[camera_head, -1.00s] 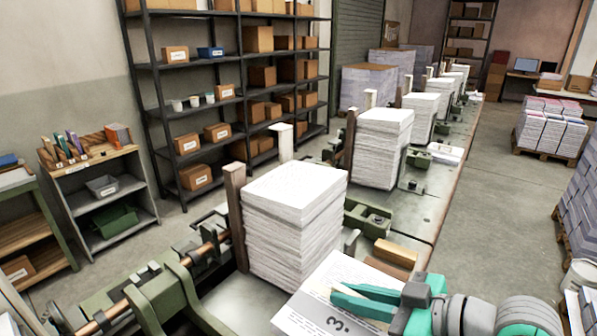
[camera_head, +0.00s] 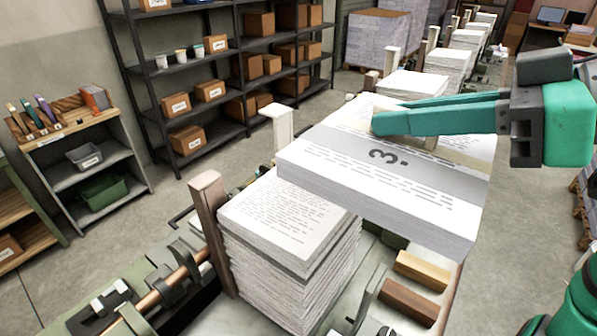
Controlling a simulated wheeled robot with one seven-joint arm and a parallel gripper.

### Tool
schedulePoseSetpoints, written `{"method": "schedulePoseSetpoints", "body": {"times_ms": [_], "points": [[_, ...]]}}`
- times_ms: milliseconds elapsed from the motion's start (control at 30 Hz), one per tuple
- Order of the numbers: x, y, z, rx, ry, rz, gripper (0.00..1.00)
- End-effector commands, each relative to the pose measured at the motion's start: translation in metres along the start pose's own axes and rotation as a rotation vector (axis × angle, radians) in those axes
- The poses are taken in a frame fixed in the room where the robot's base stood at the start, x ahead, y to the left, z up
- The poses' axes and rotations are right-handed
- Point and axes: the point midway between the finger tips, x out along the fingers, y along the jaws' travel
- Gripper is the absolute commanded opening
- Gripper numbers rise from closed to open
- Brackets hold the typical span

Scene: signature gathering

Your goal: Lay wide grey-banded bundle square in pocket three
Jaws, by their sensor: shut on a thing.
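The wide grey-banded bundle (camera_head: 455,216) is a thick block of printed sheets, its pale grey band marked "3.". My gripper (camera_head: 392,113) reaches in from the right with teal fingers and is shut on this bundle at its far part. The bundle is held up in the air, roughly level, at the right of the nearest paper stack (camera_head: 285,225). In the picture its left corner overlaps that stack; I cannot tell the height gap. The nearest pocket holds this stack beside a brown post (camera_head: 209,215). The bundle hides much of the machine behind it. No pocket number is readable.
More paper stacks (camera_head: 415,84) stand along the machine line behind. A white-topped post (camera_head: 283,127) rises behind the nearest stack. Two wooden blocks (camera_head: 421,270) (camera_head: 408,300) lie on the machine bed below the bundle. Shelves with boxes (camera_head: 211,91) stand at the back left.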

Motion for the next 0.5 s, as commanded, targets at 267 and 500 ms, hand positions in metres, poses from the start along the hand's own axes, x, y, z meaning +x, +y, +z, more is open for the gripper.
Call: {"method": "schedulePoseSetpoints", "body": {"times_ms": [267,500], "points": [[0.025,-0.004,-0.005,0.000,-0.003,-0.003,0.00],[0.078,-0.005,-0.004,0.000,-0.003,-0.004,0.00]]}}
